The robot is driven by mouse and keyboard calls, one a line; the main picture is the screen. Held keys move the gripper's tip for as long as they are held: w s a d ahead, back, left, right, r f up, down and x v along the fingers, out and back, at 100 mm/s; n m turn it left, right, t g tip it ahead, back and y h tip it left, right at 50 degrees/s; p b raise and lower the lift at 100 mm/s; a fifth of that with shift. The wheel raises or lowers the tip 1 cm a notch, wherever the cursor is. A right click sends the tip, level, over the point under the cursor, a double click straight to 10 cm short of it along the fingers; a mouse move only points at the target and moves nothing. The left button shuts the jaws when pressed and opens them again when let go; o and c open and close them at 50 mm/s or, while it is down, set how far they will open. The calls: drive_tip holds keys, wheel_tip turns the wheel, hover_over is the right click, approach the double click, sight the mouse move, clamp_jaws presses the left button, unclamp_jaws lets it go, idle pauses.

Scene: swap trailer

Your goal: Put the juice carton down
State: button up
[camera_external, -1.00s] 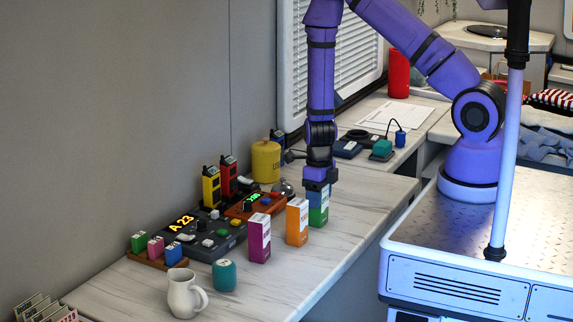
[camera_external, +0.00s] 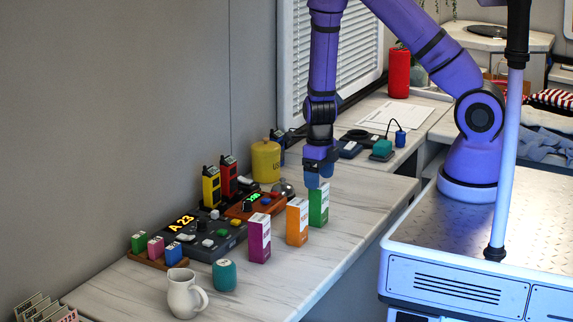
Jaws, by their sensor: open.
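Three juice cartons stand upright in a row on the light marble-look counter (camera_external: 330,262): a magenta one (camera_external: 260,240), an orange one (camera_external: 297,222) and a green one (camera_external: 318,205) at the far end. My gripper (camera_external: 313,181) is open, just above and slightly left of the green carton's top. It holds nothing. Its fingers point down, and a small gap to the carton is hard to judge from this angle.
Left of the cartons are a dark console (camera_external: 205,235) with an "A 23" display, a white pitcher (camera_external: 184,293) and a teal cup (camera_external: 224,275). Behind are a yellow canister (camera_external: 265,160), yellow (camera_external: 211,187) and red radios (camera_external: 228,176). Counter right of the cartons is clear.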

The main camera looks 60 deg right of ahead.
wheel_tip(320, 180, up, 6)
drive_tip(key=shift+r, duration=0.25)
drive_tip(key=s+a+r+n+t+y, duration=0.1)
drive_tip(key=s+a+r+n+y, duration=0.15)
drive_tip(key=r+n, duration=0.65)
drive_tip(key=s+a+r+n+t+y, duration=0.1)
drive_tip(key=s+r+n, duration=0.2)
drive_tip(key=r+n, duration=0.7)
drive_tip(key=s+d+r+n+t+h, duration=0.3)
drive_tip(key=s+r+n, duration=1.3)
drive_tip(key=n, duration=0.1)
drive_tip(key=shift+s+d, duration=0.2)
drive_tip(key=shift+o, duration=0.4)
drive_tip(key=shift+h, duration=0.25)
